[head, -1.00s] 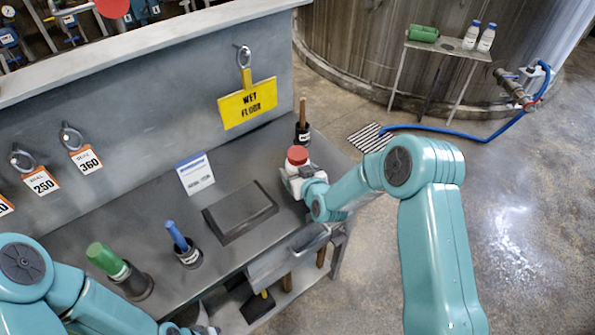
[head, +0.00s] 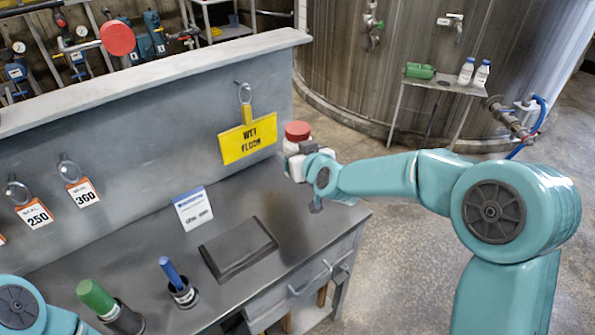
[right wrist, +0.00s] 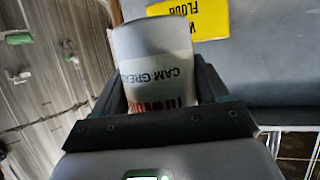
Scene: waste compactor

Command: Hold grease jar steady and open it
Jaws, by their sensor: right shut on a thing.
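The grease jar is white with a red lid (head: 297,131), and it is held upright above the bench at its far right end. In the right wrist view the white jar (right wrist: 158,62) shows a label reading "CAM GREAS", upside down, between the two dark fingers. My right gripper (head: 296,148) is shut on the jar's body, below the lid. The lid sits on the jar. The jar's lower part is hidden by the gripper. Only part of my left arm shows at the bottom left; its gripper is out of view.
On the grey bench (head: 150,240) stand a green-handled tool (head: 97,297), a blue-handled tool (head: 172,273), a white card (head: 193,208) and a dark flat block (head: 238,248). A yellow wet-floor sign (head: 248,139) hangs on the back panel, close to the jar.

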